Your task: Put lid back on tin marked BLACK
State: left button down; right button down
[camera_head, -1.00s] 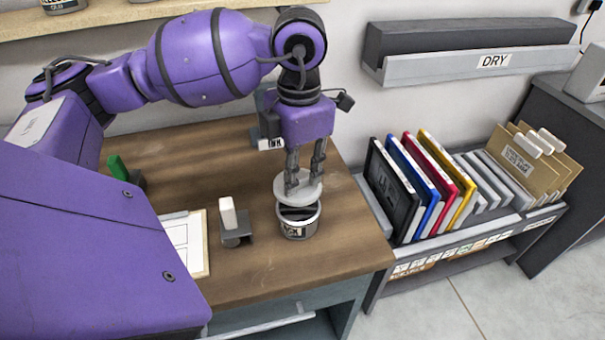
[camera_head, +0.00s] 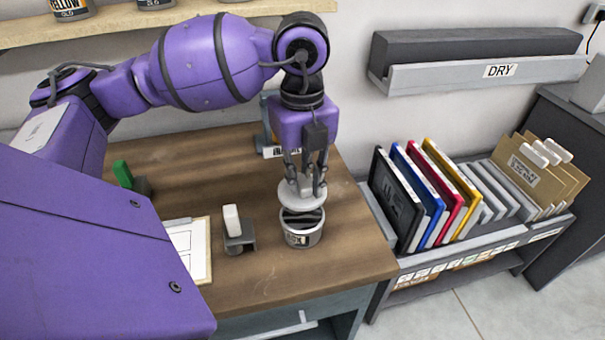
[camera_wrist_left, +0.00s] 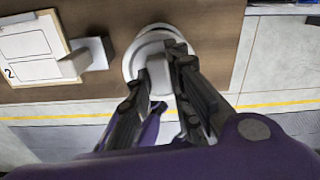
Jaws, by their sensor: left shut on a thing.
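The tin (camera_head: 303,236) stands upright on the wooden bench top near its front right part. It is open at the front, with its dark inside showing. Its label is small and only partly readable. My left gripper (camera_head: 304,190) is shut on the pale round lid (camera_head: 297,198), holding it by its knob above the tin's back rim. Whether lid and rim touch, I cannot tell. In the left wrist view the lid (camera_wrist_left: 140,57) and its knob sit between the fingers (camera_wrist_left: 160,85), and the lid covers most of the tin. My right gripper is not in view.
A small stand with a white block (camera_head: 232,222) is left of the tin. A rack of coloured frames (camera_head: 425,195) stands right of the bench (camera_head: 350,262).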

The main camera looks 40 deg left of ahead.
aim_at(302, 199)
pick_arm(q)
jog(key=shift+f+b, duration=0.3)
jog(key=shift+f, duration=0.4)
notch_tip(302, 199, down, 3)
jog(key=shift+f+b, duration=0.15)
jog(key=shift+b, duration=0.65)
jog(key=shift+f+b, duration=0.3)
jog(key=shift+f, duration=0.4)
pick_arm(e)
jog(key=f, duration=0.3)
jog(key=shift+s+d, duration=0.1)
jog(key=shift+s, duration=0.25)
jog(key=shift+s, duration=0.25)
pick_arm(q)
jog(key=shift+f, duration=0.15)
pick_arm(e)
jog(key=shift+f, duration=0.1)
pick_arm(q)
jog(key=c, duration=1.5)
grip_release()
jog(key=shift+c, duration=0.2)
jog(key=o, duration=0.5)
